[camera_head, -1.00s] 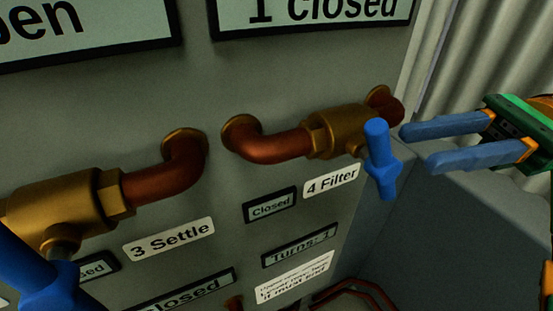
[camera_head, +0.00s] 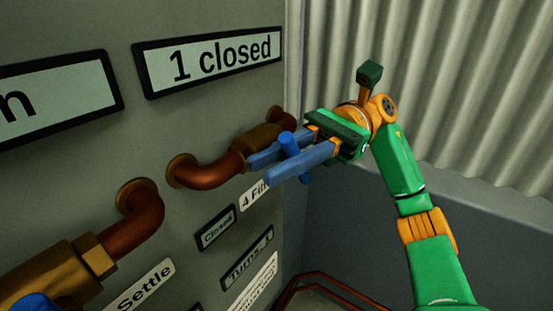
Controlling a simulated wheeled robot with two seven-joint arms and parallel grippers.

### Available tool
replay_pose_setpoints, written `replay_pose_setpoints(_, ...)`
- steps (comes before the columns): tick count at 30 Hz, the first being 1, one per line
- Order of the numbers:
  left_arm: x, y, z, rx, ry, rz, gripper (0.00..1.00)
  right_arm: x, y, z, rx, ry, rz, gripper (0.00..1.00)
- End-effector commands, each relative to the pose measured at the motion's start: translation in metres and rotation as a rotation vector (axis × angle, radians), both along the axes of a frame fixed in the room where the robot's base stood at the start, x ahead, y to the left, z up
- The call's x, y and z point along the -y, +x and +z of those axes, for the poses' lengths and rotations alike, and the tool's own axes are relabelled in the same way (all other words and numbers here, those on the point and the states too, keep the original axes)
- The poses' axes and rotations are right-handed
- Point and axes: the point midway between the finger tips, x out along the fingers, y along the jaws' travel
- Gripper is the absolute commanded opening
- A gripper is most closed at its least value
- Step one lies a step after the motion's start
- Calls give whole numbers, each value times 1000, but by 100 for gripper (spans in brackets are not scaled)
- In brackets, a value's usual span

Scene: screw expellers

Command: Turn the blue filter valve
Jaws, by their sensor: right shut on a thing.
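The blue filter valve handle (camera_head: 288,143) sits on a brass valve body (camera_head: 262,141) with a copper pipe, on the grey panel above the "4 Filter" label (camera_head: 254,194). My right gripper (camera_head: 262,170) has its two blue fingers on either side of the handle, shut on it. The fingers hide the middle of the handle; its upper end and a bit of its lower end show. The sign below the label reads "Closed" (camera_head: 215,228). My left gripper is not in view.
The "3 Settle" valve body (camera_head: 50,275) with its copper pipe (camera_head: 140,215) is at the lower left. A "1 closed" sign (camera_head: 215,60) hangs above. A corrugated wall (camera_head: 450,90) stands behind my right arm. Copper pipes (camera_head: 330,283) run low at the bottom.

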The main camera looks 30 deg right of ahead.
Motion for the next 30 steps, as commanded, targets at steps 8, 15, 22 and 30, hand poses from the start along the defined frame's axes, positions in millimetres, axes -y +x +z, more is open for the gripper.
replay_pose_setpoints(8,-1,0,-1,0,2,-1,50,0,0,0,-1,3,1,0)
replay_pose_setpoints(15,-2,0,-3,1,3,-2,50,0,0,0,-6,12,2,0)
replay_pose_setpoints(22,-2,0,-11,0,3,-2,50,0,0,-1,-19,43,2,0)
replay_pose_setpoints(30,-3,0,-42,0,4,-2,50,3,1,0,-69,172,3,0)
